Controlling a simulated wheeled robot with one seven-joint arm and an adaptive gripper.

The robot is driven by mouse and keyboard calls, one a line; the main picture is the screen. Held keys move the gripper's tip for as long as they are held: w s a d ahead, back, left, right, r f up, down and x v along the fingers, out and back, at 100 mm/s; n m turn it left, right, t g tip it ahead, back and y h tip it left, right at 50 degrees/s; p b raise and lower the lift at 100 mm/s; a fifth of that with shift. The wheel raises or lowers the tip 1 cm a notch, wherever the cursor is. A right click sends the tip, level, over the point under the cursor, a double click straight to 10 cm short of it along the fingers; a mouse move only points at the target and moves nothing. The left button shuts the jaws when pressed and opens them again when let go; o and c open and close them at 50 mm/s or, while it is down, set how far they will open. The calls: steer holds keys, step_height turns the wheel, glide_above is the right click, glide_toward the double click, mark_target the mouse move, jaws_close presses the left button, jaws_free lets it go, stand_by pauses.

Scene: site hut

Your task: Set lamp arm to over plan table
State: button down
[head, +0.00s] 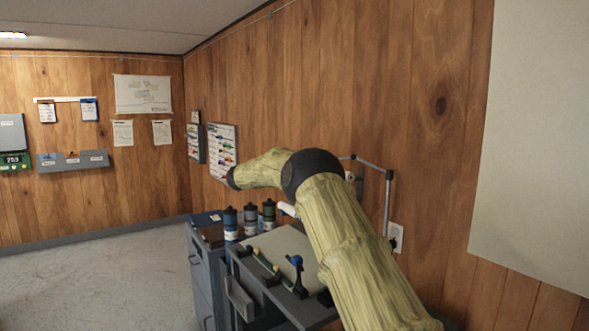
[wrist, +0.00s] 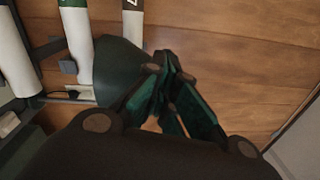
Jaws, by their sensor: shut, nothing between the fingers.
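A thin grey jointed rod frame (head: 388,200), which looks like the lamp arm, stands by the wood wall behind my arm in the head view. Part of it is hidden by my arm. The plan table (head: 283,243) has a pale sloping top and stands below my arm. In the wrist view my gripper (wrist: 167,66) is shut and empty, with its dark green fingers together. A dark green cone (wrist: 118,68), possibly the lamp shade, lies just left of and behind the fingers; I cannot tell whether they touch. My gripper is hidden in the head view.
Several dark canisters (head: 250,217) stand on a grey cabinet (head: 203,270) left of the table. A small blue-topped item (head: 296,262) stands at the table's front edge. White tubes (wrist: 75,42) show at left in the wrist view. The floor (head: 100,275) at left is clear.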

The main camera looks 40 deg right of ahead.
steer(key=w+a+f+b, duration=0.1)
steer(key=w+a+b, duration=0.3)
steer(key=a, duration=0.6)
steer(key=shift+a, duration=0.35)
steer(key=shift+f, duration=0.1)
